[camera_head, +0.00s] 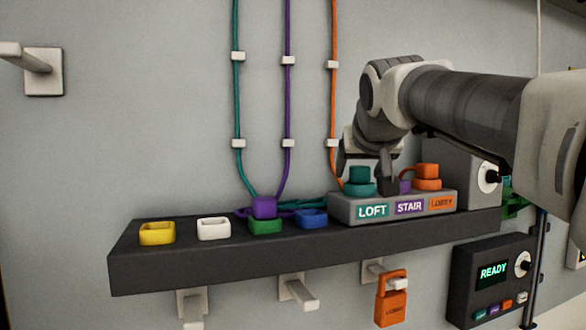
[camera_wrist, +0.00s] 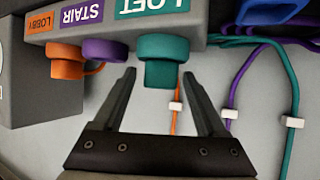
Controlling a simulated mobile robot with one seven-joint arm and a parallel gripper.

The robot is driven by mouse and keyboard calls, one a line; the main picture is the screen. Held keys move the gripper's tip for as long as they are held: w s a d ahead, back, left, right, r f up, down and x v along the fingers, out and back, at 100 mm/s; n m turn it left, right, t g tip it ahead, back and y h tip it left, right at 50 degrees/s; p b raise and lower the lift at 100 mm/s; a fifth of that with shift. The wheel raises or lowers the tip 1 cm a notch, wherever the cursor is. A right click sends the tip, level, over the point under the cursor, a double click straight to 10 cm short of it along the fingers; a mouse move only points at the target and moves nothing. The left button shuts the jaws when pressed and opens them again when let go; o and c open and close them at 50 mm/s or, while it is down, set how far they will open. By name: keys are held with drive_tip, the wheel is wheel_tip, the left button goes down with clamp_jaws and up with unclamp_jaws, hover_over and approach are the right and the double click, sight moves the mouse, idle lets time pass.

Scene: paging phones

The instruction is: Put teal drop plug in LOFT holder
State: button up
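The teal drop plug (camera_head: 360,173) is upright at the LOFT place of the grey holder block (camera_head: 340,208). Its narrower teal knob (camera_wrist: 159,74) stands on a wider teal collar (camera_wrist: 163,48) behind the LOFT label (camera_head: 372,211). No gap shows between knob and collar; how deep it sits is hidden. My gripper (camera_wrist: 160,73) is open. Its two dark fingers are on either side of the teal knob, with visible gaps in the wrist view, so it holds nothing.
An orange plug (camera_head: 427,171) stands at LOBBY; STAIR shows a low purple ring (camera_wrist: 105,50). Cords hang on the wall behind.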

drive_tip(key=shift+r, duration=0.2)
drive_tip(key=shift+s+r, duration=0.2)
drive_tip(key=d+b+v, duration=0.1)
drive_tip(key=v, duration=1)
drive_tip(key=s+f+g, duration=0.2)
drive_tip(key=s+f, duration=0.3)
drive_tip(key=f, duration=0.8)
drive_tip(key=s+f+g, duration=0.2)
drive_tip(key=s+f, duration=0.4)
drive_tip(key=f, duration=0.6)
drive_tip(key=s+f+n+g+y, duration=0.1)
drive_tip(key=s+f, duration=0.5)
drive_tip(key=f, duration=0.7)
drive_tip(key=shift+f+g, duration=0.35)
drive_tip(key=shift+g, duration=0.45)
drive_tip(key=shift+a, duration=0.1)
